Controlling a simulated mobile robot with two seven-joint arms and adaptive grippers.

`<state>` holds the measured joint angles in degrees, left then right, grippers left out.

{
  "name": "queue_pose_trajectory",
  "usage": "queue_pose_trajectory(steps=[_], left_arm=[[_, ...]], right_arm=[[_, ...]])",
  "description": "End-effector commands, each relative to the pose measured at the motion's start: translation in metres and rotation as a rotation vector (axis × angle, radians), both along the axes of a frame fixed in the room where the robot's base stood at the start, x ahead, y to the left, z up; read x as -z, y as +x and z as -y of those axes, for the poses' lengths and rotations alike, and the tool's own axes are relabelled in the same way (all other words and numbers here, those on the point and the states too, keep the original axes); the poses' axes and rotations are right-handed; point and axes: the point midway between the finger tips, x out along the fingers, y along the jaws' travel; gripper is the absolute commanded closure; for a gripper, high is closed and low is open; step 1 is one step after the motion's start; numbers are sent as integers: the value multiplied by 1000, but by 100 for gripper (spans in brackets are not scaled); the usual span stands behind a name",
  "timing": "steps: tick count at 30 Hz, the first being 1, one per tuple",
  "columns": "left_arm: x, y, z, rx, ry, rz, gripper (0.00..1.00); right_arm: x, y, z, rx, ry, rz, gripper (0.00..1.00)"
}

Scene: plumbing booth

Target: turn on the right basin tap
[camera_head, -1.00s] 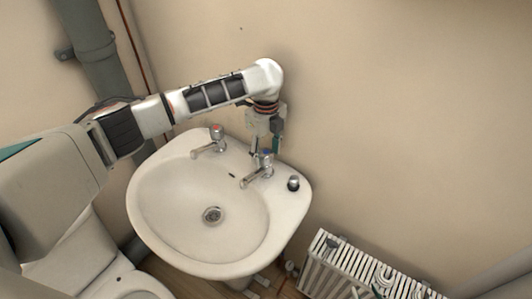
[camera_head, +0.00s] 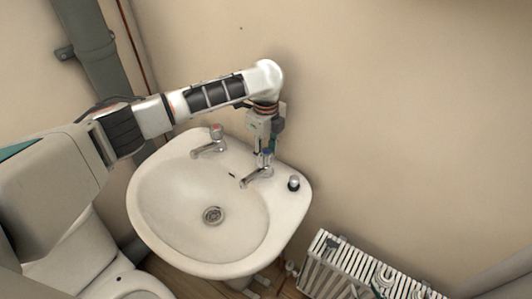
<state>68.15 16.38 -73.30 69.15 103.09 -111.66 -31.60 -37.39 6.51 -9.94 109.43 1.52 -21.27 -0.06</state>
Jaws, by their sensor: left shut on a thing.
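The right basin tap (camera_head: 257,172) stands on the back ledge of the white basin (camera_head: 160,236), with a blue-marked handle on top and its spout pointing down-left over the bowl. My left gripper (camera_head: 266,150) reaches down from above and is shut on the tap's handle. The fingers partly hide the handle, so its exact turn is hard to see. No water shows at the spout. The left tap (camera_head: 211,145), with a red-marked top, stands clear of my gripper. My right gripper is not in view.
A white radiator (camera_head: 350,272) stands lower right, and a toilet (camera_head: 95,260) lower left. A grey pipe (camera_head: 92,50) runs up the wall. The wall to the right is bare.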

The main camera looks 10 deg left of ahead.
Motion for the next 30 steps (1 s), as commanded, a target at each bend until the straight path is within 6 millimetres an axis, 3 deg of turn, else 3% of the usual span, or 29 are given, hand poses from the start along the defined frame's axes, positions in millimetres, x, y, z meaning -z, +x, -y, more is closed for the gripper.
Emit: queue_pose_trajectory(steps=[30], left_arm=[[-1,1,1,-931,-2,0,89]], right_arm=[[1,-1,3,0,-5,-3,67]])
